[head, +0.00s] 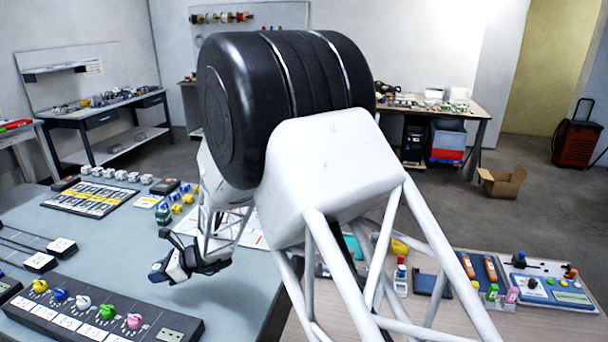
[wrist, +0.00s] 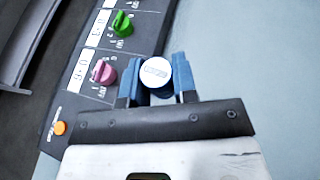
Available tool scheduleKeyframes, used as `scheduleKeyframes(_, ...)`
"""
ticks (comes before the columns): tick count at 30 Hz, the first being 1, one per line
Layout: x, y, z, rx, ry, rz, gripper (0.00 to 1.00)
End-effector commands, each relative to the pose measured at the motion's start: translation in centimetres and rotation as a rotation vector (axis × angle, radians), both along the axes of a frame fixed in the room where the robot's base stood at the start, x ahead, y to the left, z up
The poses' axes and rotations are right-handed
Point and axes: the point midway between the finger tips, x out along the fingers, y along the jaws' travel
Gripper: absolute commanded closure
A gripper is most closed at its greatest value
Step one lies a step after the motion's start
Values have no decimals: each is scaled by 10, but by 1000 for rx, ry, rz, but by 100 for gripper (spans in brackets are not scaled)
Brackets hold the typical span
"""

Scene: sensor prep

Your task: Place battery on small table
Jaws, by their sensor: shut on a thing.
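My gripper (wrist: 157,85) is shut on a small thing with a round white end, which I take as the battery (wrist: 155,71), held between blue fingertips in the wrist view. Only its end shows; its length is hidden. In the head view my gripper (head: 172,266) hangs above the blue-grey table (head: 225,296), right of the knob panel. The held thing cannot be made out clearly there. A wooden table (head: 455,322) stands to the right, partly behind my arm. I cannot tell which of these is the small table.
The knob panel (head: 100,318) has several coloured knobs, with green (wrist: 121,24) and pink (wrist: 103,72) ones close to my gripper. A battery-like tray (head: 88,198) lies at the back left. Bottles, orange cells (head: 468,266) and a control board (head: 545,285) crowd the wooden table.

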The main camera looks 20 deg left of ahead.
Motion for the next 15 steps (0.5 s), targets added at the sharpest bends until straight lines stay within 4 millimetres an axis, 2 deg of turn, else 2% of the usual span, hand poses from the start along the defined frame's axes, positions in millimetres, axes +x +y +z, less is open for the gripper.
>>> scheduleKeyframes(8,14,-8,0,0,0,-32,97)
scheduleKeyframes(11,29,-17,1,1,1,-67,97)
scheduleKeyframes(15,59,-35,1,0,0,-139,97)
